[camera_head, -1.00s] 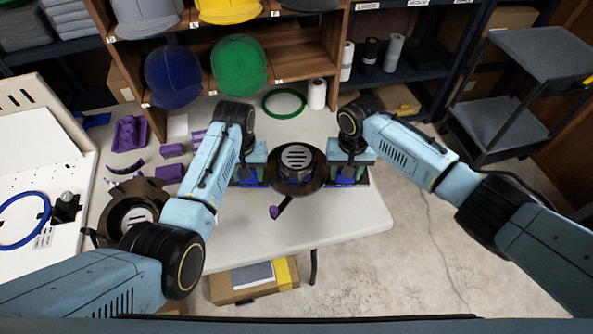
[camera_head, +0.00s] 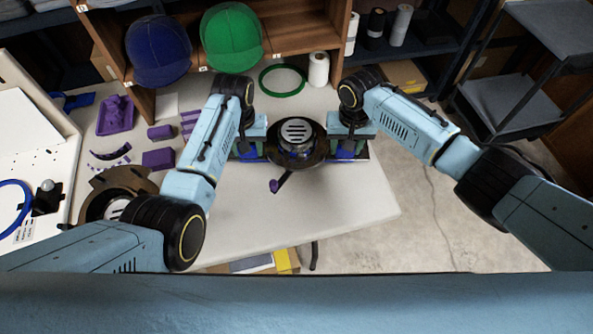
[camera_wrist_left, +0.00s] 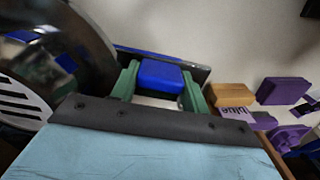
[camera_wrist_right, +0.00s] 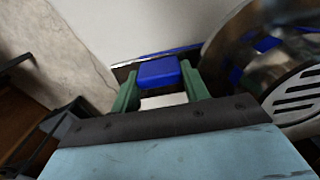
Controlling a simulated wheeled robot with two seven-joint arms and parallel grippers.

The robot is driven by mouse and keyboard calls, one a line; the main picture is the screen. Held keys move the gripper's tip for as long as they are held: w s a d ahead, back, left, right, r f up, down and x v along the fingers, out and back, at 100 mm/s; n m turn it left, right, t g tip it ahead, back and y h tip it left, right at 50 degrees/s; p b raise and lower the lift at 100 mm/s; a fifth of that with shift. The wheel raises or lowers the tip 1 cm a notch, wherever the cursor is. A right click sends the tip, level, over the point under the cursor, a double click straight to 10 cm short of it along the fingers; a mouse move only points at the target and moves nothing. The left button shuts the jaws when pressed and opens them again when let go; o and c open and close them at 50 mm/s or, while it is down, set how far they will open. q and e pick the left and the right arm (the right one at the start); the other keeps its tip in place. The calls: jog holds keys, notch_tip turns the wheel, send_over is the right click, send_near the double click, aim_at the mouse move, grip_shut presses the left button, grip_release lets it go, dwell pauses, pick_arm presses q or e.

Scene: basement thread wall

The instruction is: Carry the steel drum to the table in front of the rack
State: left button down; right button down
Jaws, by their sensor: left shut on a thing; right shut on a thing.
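The steel drum (camera_head: 297,130), round with a slotted light disc on top and a dark rim, is between my two grippers over the white table (camera_head: 345,205). My left gripper (camera_head: 251,146) is shut on a blue grip block (camera_wrist_left: 160,76) on the drum's left side. My right gripper (camera_head: 348,146) is shut on the blue grip block (camera_wrist_right: 158,73) on its right side. The drum's curved wall (camera_wrist_left: 75,50) shows beside the fingers in the left wrist view. Whether its underside touches the table is hidden.
The wooden rack (camera_head: 300,50) behind the table holds a blue cap (camera_head: 158,50) and a green cap (camera_head: 231,38). A green ring (camera_head: 282,93) and white roll (camera_head: 318,69) lie behind the drum. Purple parts (camera_head: 158,159) lie left. A grey cart (camera_head: 505,100) stands right.

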aim_at(251, 157)
pick_arm(q)
jog(key=shift+w+r, duration=0.1)
jog(key=shift+r, duration=0.05)
pick_arm(e)
jog(key=shift+w+r, duration=0.1)
jog(key=shift+r, duration=0.1)
